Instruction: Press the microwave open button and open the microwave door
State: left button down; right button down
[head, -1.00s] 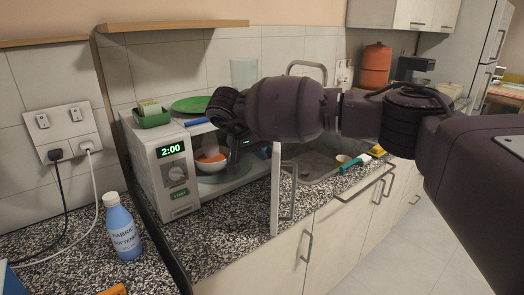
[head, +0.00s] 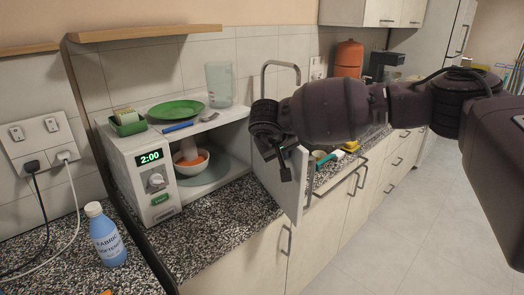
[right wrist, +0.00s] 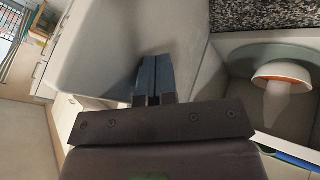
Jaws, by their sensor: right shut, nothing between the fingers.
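The white microwave (head: 126,160) stands on the speckled counter, its display reading 2:00 above a knob and a green start button (head: 160,200). Its door (head: 292,200) is swung open to the right, and the inside shows a white bowl with orange contents (head: 192,163) on a plate. My right gripper (head: 284,172) is at the inner face of the door, near its upper part. In the right wrist view its fingers (right wrist: 154,80) are shut and empty, pointing at the door panel (right wrist: 130,35). Whether they touch it is unclear. My left gripper is out of view.
On the microwave top are a green plate (head: 176,109), a clear container (head: 219,84), a sponge holder (head: 127,124) and a blue-handled utensil (head: 178,127). A blue softener bottle (head: 105,238) stands at the left. The sink tap (head: 282,66) is behind the door.

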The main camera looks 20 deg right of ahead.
jog(key=w+d+n+y, duration=0.1)
jog(key=d+n, duration=0.1)
jog(key=d, duration=0.6)
jog(key=shift+t+p, duration=0.3)
jog(key=shift+t, duration=0.1)
jog(key=shift+w, duration=0.1)
jog(key=shift+a, duration=0.1)
